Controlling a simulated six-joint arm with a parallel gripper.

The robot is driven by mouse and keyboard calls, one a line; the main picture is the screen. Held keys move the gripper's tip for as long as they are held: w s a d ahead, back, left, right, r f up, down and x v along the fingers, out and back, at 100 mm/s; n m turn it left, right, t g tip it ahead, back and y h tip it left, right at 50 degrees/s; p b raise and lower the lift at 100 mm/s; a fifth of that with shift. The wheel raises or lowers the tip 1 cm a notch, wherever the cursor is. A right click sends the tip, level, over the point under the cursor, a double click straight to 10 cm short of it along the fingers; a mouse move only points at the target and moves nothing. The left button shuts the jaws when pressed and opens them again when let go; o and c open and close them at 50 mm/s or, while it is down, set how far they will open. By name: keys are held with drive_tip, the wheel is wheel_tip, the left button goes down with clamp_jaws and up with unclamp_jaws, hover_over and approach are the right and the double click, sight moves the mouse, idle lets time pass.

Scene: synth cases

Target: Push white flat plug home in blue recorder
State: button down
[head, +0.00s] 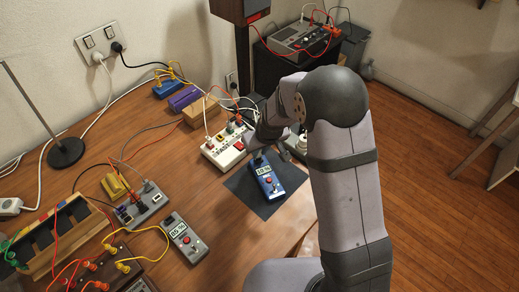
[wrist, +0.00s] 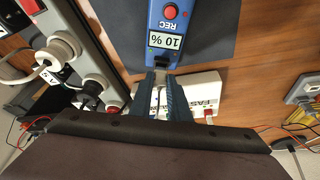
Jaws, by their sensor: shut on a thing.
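The blue recorder (head: 265,177) lies on a dark mat on the desk. In the wrist view the recorder (wrist: 192,15) shows a red REC button and a display reading 10 %, with its near end at my fingertips. My gripper (wrist: 162,76) is shut at that end. A narrow pale strip between the fingers looks like the white flat plug (wrist: 159,99), mostly hidden by them. I cannot tell how deep it sits in the recorder. In the head view my arm hides most of the gripper.
A white power strip (head: 226,150) with several plugs and cables stands just left of the recorder. A white box marked FAS (wrist: 203,88) lies under my gripper. A grey meter (head: 185,238) and cabled devices fill the left desk. The dark mat (head: 240,190) has bare room.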

drive_tip(key=shift+f+b, duration=0.75)
drive_tip(key=shift+f, duration=0.15)
drive_tip(key=c, duration=1.6)
unclamp_jaws()
drive_tip(key=shift+r, duration=0.1)
drive_tip(key=shift+b+v, duration=0.5)
drive_tip(key=shift+v, duration=3.1)
